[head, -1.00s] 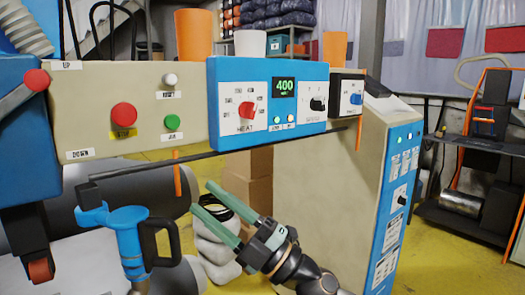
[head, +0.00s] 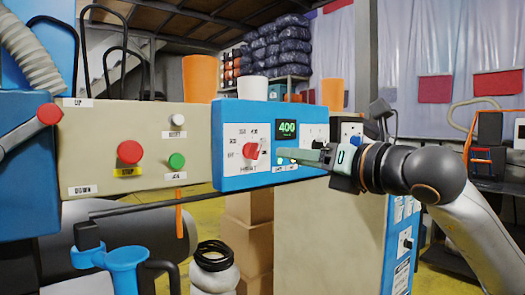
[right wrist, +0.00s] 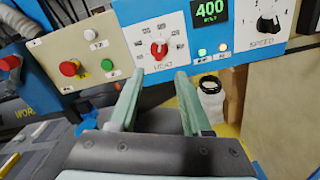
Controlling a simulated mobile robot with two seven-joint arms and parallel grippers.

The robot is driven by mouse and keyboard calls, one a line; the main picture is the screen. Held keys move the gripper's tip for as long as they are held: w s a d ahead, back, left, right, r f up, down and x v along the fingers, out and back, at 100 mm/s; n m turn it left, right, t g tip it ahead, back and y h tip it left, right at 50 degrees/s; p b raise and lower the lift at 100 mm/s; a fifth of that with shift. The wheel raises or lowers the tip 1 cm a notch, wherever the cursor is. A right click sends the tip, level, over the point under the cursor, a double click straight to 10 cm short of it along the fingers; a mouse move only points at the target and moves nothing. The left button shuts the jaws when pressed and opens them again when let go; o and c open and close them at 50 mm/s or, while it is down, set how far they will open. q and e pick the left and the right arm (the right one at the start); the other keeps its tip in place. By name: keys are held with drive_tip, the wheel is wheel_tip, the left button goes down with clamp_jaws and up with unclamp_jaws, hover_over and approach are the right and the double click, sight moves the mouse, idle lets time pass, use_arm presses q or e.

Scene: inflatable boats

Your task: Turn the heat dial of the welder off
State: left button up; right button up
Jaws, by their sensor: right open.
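The heat dial (head: 251,151) is a red knob on the welder's blue front panel (head: 230,183), beside a green display (head: 287,129) reading 400. In the right wrist view the heat dial (right wrist: 159,48) lies just beyond and between the two fingertips. Its exact pointer setting is too small to tell. My right gripper (head: 285,155) reaches in from the right in front of the panel, with its tips to the right of the dial. In the right wrist view the right gripper (right wrist: 160,74) is open and empty, apart from the knob. My left gripper is not in view.
Left of the blue panel, a beige panel carries a red stop button (head: 130,152) and a green button (head: 177,160). A black speed dial (right wrist: 267,22) sits right of the display. A dark bar (head: 200,200) runs below the panels. Cardboard boxes (head: 248,235) stand underneath.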

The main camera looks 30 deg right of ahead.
sight(257, 153)
drive_tip(key=w, duration=0.3)
drive_tip(key=w+p, duration=0.1)
drive_tip(key=w, duration=0.2)
drive_tip(key=w+a+p, duration=0.1)
drive_tip(key=w, duration=0.2)
drive_tip(key=shift+w, duration=0.6)
drive_tip(key=c, duration=0.6)
clamp_jaws()
